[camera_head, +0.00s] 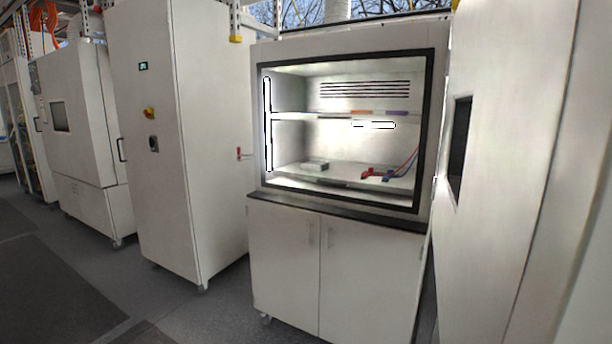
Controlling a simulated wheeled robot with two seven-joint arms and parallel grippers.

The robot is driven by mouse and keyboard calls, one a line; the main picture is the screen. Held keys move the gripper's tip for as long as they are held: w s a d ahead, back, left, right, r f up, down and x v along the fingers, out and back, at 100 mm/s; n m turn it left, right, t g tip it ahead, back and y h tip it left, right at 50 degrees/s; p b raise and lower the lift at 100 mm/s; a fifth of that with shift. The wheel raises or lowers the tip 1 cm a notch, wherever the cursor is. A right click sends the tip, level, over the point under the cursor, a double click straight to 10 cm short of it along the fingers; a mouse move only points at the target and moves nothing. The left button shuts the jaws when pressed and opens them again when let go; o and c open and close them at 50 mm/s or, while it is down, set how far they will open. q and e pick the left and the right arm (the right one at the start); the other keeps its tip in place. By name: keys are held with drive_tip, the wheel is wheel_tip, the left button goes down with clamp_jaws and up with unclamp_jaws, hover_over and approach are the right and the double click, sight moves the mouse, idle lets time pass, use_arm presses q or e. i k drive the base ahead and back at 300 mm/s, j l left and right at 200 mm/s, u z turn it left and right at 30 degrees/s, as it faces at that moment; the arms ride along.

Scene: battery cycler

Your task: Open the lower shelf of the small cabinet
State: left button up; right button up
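The small cabinet (340,215) stands in the middle of the view, white with a black-framed upper bay. A vertical white bar with a dark outline (267,125) runs along the left inside the frame. A short horizontal white bar (374,125) shows below the upper shelf (300,116). The lower shelf (340,181) bears a small grey block (315,165) and red clips with cables (375,174). I cannot tell whether clear glass covers the bay. Below a black ledge, two white doors (284,265) are closed, with vertical handles near their meeting edge. Neither gripper is in view.
A tall white cabinet (165,190) stands to the left, with a white chamber (85,140) farther left. A large white unit (520,170) with a dark window fills the right, close to the small cabinet. Grey floor (210,315) is clear at front left.

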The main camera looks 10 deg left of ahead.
sight(342, 173)
drive_tip(key=i+j, duration=0.15)
drive_tip(key=j, duration=0.15)
drive_tip(key=i+j, duration=0.1)
drive_tip(key=j, duration=0.2)
drive_tip(key=i+j, duration=0.15)
drive_tip(key=j, duration=0.15)
drive_tip(key=i+j, duration=0.15)
drive_tip(key=j, duration=0.2)
drive_tip(key=i+z, duration=0.3)
drive_tip(key=i, duration=0.25)
drive_tip(key=i+z, duration=0.3)
drive_tip(key=i, duration=0.3)
drive_tip(key=i+j+z, duration=0.3)
drive_tip(key=i, duration=0.25)
